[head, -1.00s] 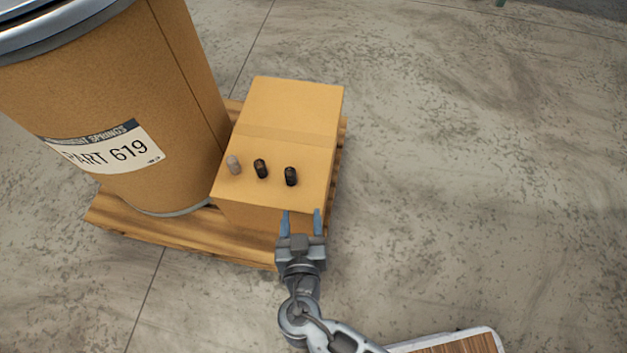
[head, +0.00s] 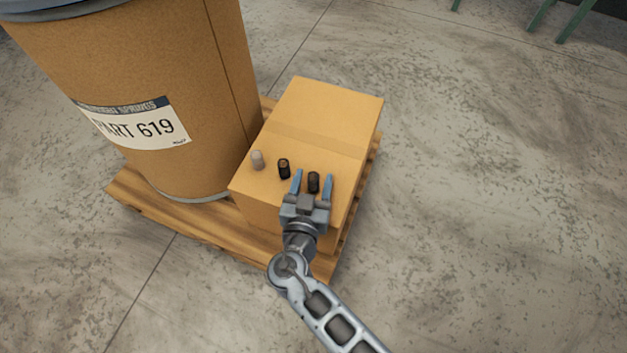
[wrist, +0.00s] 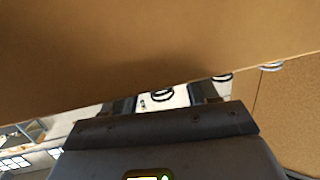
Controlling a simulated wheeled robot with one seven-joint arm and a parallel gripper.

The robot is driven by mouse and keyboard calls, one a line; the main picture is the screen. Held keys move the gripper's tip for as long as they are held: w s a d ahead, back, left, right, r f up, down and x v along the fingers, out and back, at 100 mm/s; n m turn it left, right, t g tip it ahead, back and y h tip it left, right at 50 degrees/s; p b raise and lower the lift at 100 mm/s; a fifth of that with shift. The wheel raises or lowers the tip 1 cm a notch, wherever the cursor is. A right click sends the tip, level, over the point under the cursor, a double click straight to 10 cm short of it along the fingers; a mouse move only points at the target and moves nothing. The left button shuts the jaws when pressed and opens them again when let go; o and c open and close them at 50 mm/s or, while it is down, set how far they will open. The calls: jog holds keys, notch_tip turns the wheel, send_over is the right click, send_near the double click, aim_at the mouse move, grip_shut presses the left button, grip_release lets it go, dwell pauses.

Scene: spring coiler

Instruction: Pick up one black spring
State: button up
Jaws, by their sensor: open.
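Two black springs stand on top of a cardboard box: the right one (head: 313,183) and the middle one (head: 284,169). A pale grey spring (head: 257,160) stands to their left. My gripper (head: 313,175) is open, with its blue-grey fingers on either side of the right black spring in the head view. I cannot tell whether a finger touches it. In the wrist view, a dark ring (wrist: 162,95) shows between the fingers, partly cut off by a brown surface.
The cardboard box (head: 325,115) sits on a wooden pallet (head: 210,228). A large brown drum (head: 165,70) labelled PART 619 stands close on the left. Open concrete floor (head: 480,200) lies to the right. Green legs (head: 575,22) show at the far top right.

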jog(key=shift+w, duration=0.3)
jog(key=c, duration=1)
